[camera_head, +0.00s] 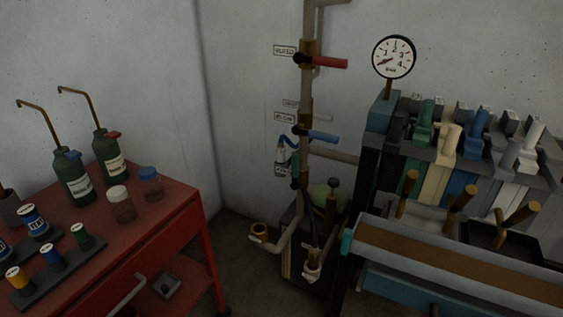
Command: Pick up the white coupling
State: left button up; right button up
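At the far right, a row of lever-topped fittings stands on a rack: a green one (423,122), a cream one (449,143), a blue one (474,133) and a white one (532,135). The white one is at the right end, upright. Near the floor, a pale hose end (312,268) with a brass-coloured opening sits at the foot of the pipes. Another pipe end with a brass ring (260,231) is left of it. I cannot tell for certain which of these is the white coupling. Neither of my grippers is in view.
A red cart (176,226) at left holds green bottles (74,178), jars (121,204) and small cans. Valves with red (328,63) and blue (322,136) levers are on the wall pipes. A gauge (394,57) rises by the rack. A brown-topped rail (460,262) fronts the rack.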

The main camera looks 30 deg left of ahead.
aim_at(280, 147)
jog(key=i+j, duration=0.25)
jog(key=j, duration=0.15)
jog(key=i+j, duration=0.55)
jog(key=j, duration=0.25)
jog(key=u, duration=0.05)
